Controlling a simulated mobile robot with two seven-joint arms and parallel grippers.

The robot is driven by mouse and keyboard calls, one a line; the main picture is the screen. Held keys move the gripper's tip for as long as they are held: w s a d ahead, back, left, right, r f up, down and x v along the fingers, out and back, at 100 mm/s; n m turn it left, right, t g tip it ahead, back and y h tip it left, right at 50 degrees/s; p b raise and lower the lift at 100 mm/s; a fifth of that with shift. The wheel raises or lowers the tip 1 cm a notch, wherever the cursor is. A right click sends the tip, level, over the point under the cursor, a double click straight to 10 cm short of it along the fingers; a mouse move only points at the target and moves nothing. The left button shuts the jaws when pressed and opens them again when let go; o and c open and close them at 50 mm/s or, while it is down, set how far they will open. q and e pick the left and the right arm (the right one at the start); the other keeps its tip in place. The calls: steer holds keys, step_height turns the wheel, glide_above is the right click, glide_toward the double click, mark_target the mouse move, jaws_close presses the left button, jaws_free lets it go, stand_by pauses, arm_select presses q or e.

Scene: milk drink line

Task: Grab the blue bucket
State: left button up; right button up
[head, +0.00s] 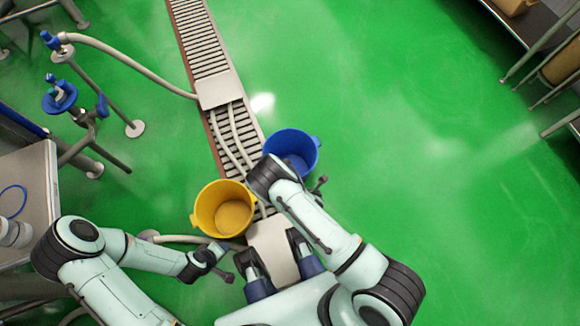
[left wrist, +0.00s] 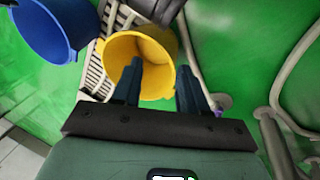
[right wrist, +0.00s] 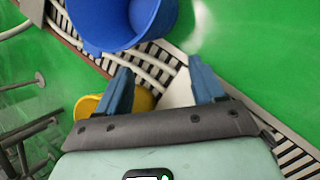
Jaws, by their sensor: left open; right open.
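My left gripper (left wrist: 160,82) is open and empty, close to the yellow bucket (head: 224,210).
Blue-topped metal stands (head: 60,95) and a grey table (head: 40,200) are at the left. The green floor (head: 420,130) to the right is clear.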

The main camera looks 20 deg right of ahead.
arm_select(q)
steer(key=w+a+f+b, duration=0.2)
steer(key=w+f+b, duration=0.1)
steer(key=f+b, duration=0.15)
arm_select(e)
steer(key=w+a+f+n+t+y, duration=0.2)
steer(key=w+a+n+t, duration=0.1)
steer(key=w+a+n, duration=0.65)
steer(key=shift+n, duration=0.95)
steer(key=b+x, duration=0.1)
steer(key=x, duration=0.3)
steer(key=b+x, duration=0.2)
steer(key=x, duration=0.2)
steer(key=d+b+x, duration=0.1)
steer(key=b+x, duration=0.1)
steer(key=x, duration=0.3)
steer(key=shift+w+r, duration=0.25)
steer(key=shift+w, duration=0.15)
steer(key=shift+w+f+b, duration=0.2)
steer(key=shift+w+b, duration=0.15)
arm_select(q)
steer(key=s+a+f+n+g, duration=0.1)
steer(key=s+f+g, duration=0.2)
steer(key=s+f, duration=0.6)
steer(key=shift+s+a+f, duration=0.15)
steer(key=shift+s+f, duration=0.15)
steer(key=shift+s, duration=0.95)
arm_select(e)
jaws_close()
